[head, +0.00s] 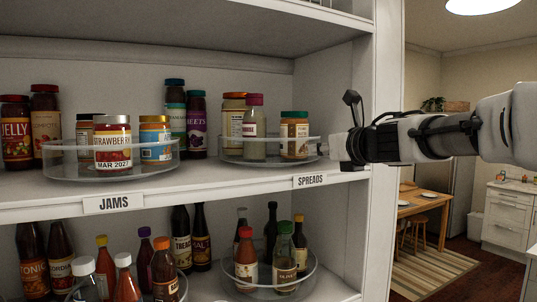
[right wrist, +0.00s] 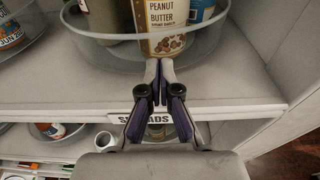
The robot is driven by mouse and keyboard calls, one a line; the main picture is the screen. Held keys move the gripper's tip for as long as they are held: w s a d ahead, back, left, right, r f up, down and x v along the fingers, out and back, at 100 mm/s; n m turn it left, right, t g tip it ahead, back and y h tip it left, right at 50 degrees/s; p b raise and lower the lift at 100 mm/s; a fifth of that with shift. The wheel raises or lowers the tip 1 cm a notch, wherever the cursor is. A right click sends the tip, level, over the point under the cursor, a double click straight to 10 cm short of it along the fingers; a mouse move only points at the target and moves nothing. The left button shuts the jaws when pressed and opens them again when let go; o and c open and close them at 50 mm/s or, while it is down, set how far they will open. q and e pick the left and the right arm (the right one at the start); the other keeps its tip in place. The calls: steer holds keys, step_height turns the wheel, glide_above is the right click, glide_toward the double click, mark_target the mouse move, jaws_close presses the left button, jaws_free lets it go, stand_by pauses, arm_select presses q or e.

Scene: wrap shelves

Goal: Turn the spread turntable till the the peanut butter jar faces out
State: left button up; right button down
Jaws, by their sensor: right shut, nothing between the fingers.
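The spreads turntable (head: 233,161) is a clear, round, rimmed tray on the upper shelf, above the SPREADS label (head: 311,181). The peanut butter jar (head: 294,138), with a green lid, stands at its right side. In the right wrist view the jar's PEANUT BUTTER label (right wrist: 168,20) is seen just beyond the turntable's clear rim (right wrist: 108,38). A pale jar with a maroon lid (head: 254,128) and a yellow-lidded jar (head: 233,116) share the turntable. My right gripper (head: 330,148) is shut and empty, its tips at the rim's right front; contact cannot be told. My left gripper is out of view.
The jams turntable (head: 62,170) with jars stands on the left of the same shelf. Dark jars stand behind. A white shelf side post (head: 383,80) is close to my right gripper. A lower shelf holds bottles and another clear turntable (head: 314,270).

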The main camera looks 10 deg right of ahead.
mark_target(296, 149)
steer(key=shift+s+d, duration=0.15)
steer(key=shift+w+a, duration=0.2)
steer(key=shift+w, duration=0.2)
steer(key=shift+w+a+p, duration=0.3)
steer(key=shift+w, duration=0.2)
steer(key=shift+w+a, duration=0.1)
steer(key=shift+w, duration=0.15)
steer(key=shift+w+a, duration=0.1)
steer(key=shift+w, duration=0.05)
steer(key=shift+s+a, duration=0.5)
steer(key=shift+a, duration=0.35)
steer(key=shift+s+a, duration=0.1)
steer(key=shift+a, duration=0.05)
